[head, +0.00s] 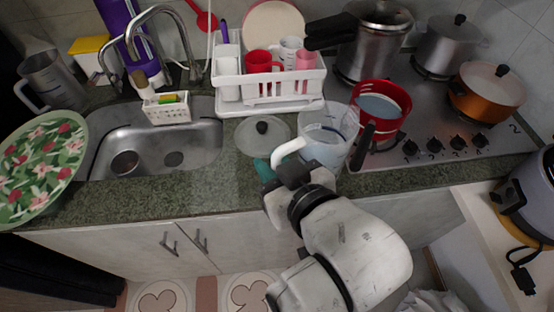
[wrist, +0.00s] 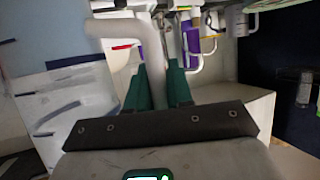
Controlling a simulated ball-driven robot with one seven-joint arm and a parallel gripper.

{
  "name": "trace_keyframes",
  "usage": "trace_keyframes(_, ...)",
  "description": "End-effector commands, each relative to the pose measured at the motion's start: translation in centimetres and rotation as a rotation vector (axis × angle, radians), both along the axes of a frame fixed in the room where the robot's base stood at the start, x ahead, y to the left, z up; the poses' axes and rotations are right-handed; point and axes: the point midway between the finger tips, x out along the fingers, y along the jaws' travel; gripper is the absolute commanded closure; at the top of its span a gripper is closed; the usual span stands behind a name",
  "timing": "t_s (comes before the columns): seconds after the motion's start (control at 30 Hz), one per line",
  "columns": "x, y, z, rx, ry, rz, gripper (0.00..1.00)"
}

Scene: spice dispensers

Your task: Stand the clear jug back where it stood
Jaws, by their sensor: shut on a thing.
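The clear jug (head: 325,142) is in the middle right of the head view, between a glass lid and a red pot. It looks roughly upright; I cannot tell whether its base touches the counter. Its white handle (head: 287,149) points left towards my gripper (head: 267,172). My gripper is shut on this handle. In the wrist view the handle (wrist: 103,30) curves across the upper left and runs down between the teal fingers of my gripper (wrist: 160,85). My gripper and arm hide the lower front of the jug in the head view.
The glass lid (head: 263,134) lies left of the jug and the red pot (head: 381,112) stands close on its right. A white dish rack (head: 262,88) is behind. The sink (head: 150,143) is left. The counter front (head: 190,187) is clear.

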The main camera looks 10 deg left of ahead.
Motion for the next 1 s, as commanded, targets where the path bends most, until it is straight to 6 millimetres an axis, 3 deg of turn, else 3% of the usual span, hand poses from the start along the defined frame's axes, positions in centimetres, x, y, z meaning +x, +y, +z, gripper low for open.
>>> trace_keyframes(0.2,4.5,0.9,-2.1,-0.003,-0.001,-0.003,1.00)
trace_keyframes(0.4,7.0,1.5,-5.3,-0.002,-0.001,-0.002,1.00)
trace_keyframes(0.73,8.8,1.9,-7.7,0.000,-0.003,-0.002,1.00)
trace_keyframes(1.0,8.7,1.9,-10.4,0.001,-0.004,-0.002,1.00)
